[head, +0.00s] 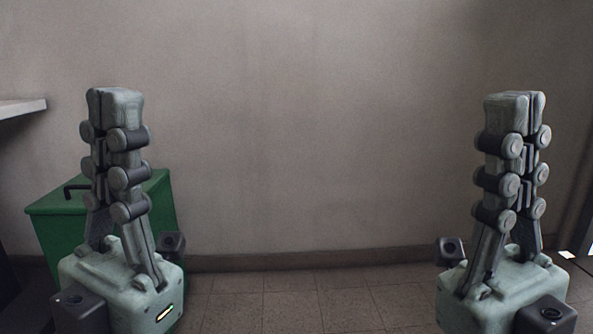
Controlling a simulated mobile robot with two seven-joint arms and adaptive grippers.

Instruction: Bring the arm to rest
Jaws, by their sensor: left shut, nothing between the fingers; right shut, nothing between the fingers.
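My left gripper (115,95) stands upright at the left of the head view, its fingers pointing up and pressed together with nothing between them. My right gripper (515,98) stands upright at the right of the view, also shut and empty. Both are grey-green with dark joint links and sit at about the same height, far apart from each other. The arm links below the gripper bases are out of the frame.
A green box (62,215) with a dark handle on its lid stands behind my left gripper. A pale shelf edge (22,107) juts in at the far left. A plain wall (300,130) closes the back. The tiled floor (310,295) between the grippers is clear.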

